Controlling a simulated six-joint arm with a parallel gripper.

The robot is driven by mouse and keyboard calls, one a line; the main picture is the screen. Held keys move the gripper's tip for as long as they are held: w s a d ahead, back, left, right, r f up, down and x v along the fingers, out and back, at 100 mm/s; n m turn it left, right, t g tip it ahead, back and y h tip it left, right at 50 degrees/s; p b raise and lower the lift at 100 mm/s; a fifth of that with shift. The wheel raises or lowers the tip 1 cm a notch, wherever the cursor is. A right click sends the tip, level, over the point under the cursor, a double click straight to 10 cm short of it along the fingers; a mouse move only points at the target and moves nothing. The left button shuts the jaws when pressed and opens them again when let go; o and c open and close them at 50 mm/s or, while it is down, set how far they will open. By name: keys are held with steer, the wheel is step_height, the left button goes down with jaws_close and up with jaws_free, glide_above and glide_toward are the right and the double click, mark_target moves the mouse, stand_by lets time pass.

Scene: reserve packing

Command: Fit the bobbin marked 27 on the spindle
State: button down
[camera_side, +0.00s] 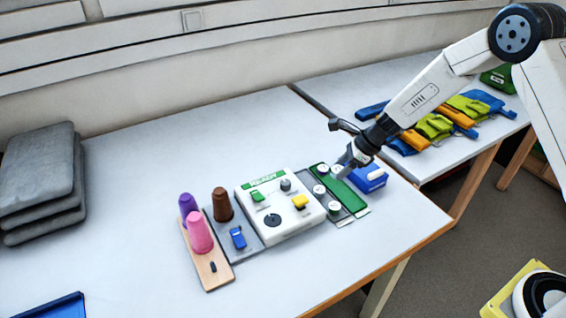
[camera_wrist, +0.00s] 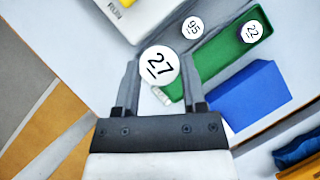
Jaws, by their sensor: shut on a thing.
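The bobbin marked 27 (camera_wrist: 159,66) shows its white round top between my fingertips in the wrist view. My gripper (camera_wrist: 160,75) is shut on it. In the side view my gripper (camera_side: 346,165) is over the far end of the green strip, right of the white machine (camera_side: 258,212). I cannot tell whether the bobbin is clear of the surface below. Two other white bobbins, marked 95 (camera_wrist: 192,27) and 22 (camera_wrist: 252,31), stand close by. I cannot pick out the spindle for certain; the machine's top carries a black disc (camera_side: 272,220) and a grey knob (camera_side: 285,185).
The green strip (camera_wrist: 212,58) and a blue box (camera_wrist: 255,95) lie beside my gripper; the box also shows in the side view (camera_side: 369,179). Brown (camera_side: 222,204), purple and pink (camera_side: 199,232) cones stand left of the machine.

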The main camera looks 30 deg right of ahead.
glide_above(273, 217)
steer(key=shift+s+d+f, duration=0.1)
steer(key=shift+d+f, duration=0.1)
steer(key=shift+f, duration=0.35)
steer(key=shift+s+d+f, duration=0.1)
steer(key=shift+d+f, duration=0.1)
steer(key=shift+f, duration=0.3)
steer(key=shift+f, duration=0.1)
steer(key=shift+f, duration=2.05)
steer(key=shift+f, duration=1.15)
stand_by(1.4)
jaws_free()
stand_by(0.4)
